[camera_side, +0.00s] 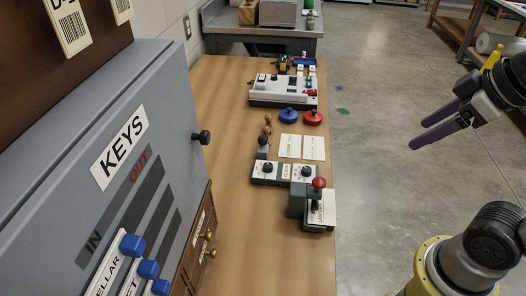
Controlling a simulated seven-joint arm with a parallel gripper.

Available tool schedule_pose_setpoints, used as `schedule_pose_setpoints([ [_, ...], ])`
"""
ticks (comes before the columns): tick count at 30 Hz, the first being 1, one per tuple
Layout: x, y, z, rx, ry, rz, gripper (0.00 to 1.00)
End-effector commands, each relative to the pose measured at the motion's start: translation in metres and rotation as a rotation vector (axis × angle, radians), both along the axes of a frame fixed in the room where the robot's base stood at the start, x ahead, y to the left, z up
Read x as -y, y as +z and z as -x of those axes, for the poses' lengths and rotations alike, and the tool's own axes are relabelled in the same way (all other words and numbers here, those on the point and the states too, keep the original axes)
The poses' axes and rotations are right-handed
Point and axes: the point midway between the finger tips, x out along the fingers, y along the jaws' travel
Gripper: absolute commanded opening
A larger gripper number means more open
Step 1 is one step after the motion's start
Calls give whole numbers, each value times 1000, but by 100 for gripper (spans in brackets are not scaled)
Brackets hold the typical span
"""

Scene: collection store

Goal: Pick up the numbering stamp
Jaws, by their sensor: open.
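I cannot tell for certain which thing is the numbering stamp. Small upright pieces with brown and dark knobs (264,140) stand on the wooden table, left of two white cards; they look like hand stamps. A dark green device with a red knob (319,183) and a white label plate stands at the table's right edge, nearer the camera. My gripper (418,136) is at the right, in the air beyond the table's right edge. Its two purple fingers are apart with nothing between them, well away from the table's things.
A grey key cabinet (165,110) stands along the table's left. On the wooden table (230,93) are a white device (283,90), a blue round piece (288,115), a red one (313,117), white cards (290,146) and a two-knob box (285,173). The table's near part is clear.

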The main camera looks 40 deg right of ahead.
Motion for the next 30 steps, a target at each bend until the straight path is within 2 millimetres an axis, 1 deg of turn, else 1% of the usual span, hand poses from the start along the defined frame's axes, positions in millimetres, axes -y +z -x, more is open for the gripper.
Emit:
schedule_pose_setpoints([
  [1,-1,14,-13,5,40,19,70],
  [3,-2,30,-30,6,95,47,70],
  [5,-3,43,-45,6,139,69,70],
  [6,-4,50,-57,3,168,83,70],
  [8,-5,61,-75,-3,212,101,70],
  [11,-7,74,-111,-19,288,133,70],
  [15,-10,83,-167,-46,392,172,70],
  [19,-13,79,-218,-77,476,197,70],
  [21,-14,72,-246,-94,517,205,70],
  [23,-16,63,-269,-111,551,212,70],
  [24,-16,55,-284,-122,573,215,70],
  [26,-17,42,-305,-141,602,218,70],
  [27,-18,33,-319,-153,620,219,70],
  [29,-19,16,-340,-172,645,218,70],
  [30,-20,3,-353,-186,659,217,70],
])
